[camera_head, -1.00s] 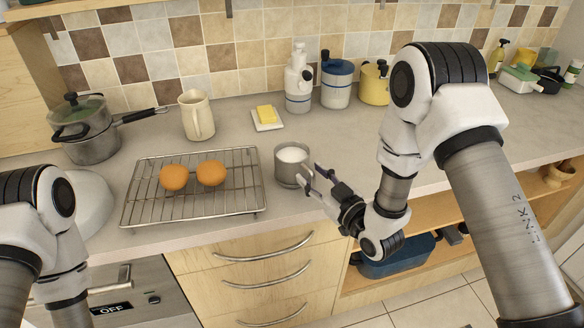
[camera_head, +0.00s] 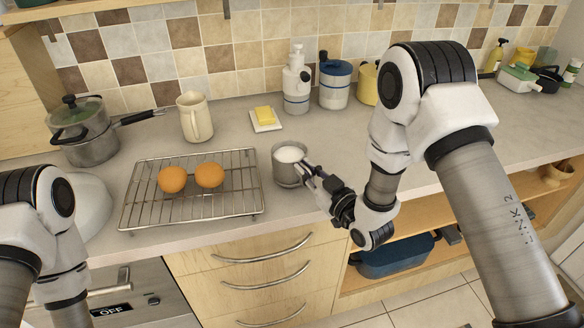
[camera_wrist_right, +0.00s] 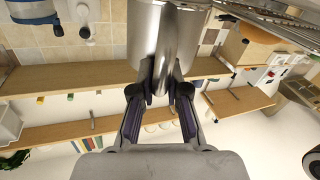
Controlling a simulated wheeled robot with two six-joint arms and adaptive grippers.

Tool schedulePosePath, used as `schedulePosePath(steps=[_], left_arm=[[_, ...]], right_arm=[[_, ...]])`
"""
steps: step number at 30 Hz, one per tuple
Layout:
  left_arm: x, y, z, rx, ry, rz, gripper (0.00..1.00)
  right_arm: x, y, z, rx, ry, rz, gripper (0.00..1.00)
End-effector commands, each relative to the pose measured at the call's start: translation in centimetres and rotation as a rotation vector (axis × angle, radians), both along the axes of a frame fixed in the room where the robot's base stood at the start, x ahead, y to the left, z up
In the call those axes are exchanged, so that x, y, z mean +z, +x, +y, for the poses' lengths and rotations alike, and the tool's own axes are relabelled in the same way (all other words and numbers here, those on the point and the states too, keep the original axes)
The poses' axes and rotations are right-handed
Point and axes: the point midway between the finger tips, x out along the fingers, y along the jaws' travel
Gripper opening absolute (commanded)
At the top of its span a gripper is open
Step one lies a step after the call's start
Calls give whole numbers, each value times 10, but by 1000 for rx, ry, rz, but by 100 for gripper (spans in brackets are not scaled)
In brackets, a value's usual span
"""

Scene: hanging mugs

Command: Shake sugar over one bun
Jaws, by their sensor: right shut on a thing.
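A metal cup of white sugar (camera_head: 287,172) stands upright on the counter, right of the wire rack (camera_head: 140,215). My right gripper (camera_head: 308,172) is at the cup's right side, shut on its handle. In the right wrist view, the cup (camera_wrist_right: 147,28) is at the top and its handle lies between the fingers of the right gripper (camera_wrist_right: 160,92). Two orange-brown buns, a left bun (camera_head: 173,180) and a right bun (camera_head: 209,175), lie side by side on the rack. My left arm enters at the left edge, but its gripper is out of view.
A cream jug (camera_head: 196,118) and a butter dish (camera_head: 265,122) stand behind the rack. A lidded pot (camera_head: 88,140) is at the back left. A white dispenser (camera_head: 296,85), a blue-lidded jar (camera_head: 334,85) and a yellow canister (camera_head: 368,85) line the back wall.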

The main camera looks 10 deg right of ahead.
Motion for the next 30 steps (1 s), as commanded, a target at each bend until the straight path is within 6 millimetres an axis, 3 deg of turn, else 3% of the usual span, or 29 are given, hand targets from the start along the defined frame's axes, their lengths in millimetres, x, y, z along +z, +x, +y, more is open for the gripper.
schedulePosePath(steps=[1, 15, 22, 23, 24, 30], left_arm=[[8, 0, 0, 0, 0, 0, 40], [36, 0, 0, 0, 0, 0, 40], [34, 0, 0, 0, 0, 0, 40], [34, 0, 0, 0, 0, 0, 40], [34, 0, 0, 0, 0, 0, 40], [34, 0, 0, 0, 0, 0, 40]], right_arm=[[10, 0, 0, -1, 1, -2, 0], [53, 0, 0, 0, 0, -3, 0], [52, 0, 0, -1, 1, -2, 0], [52, 0, 0, -1, 1, -2, 7], [52, 0, 0, -1, 1, -2, 0], [52, 0, 0, -1, 1, -2, 0]])
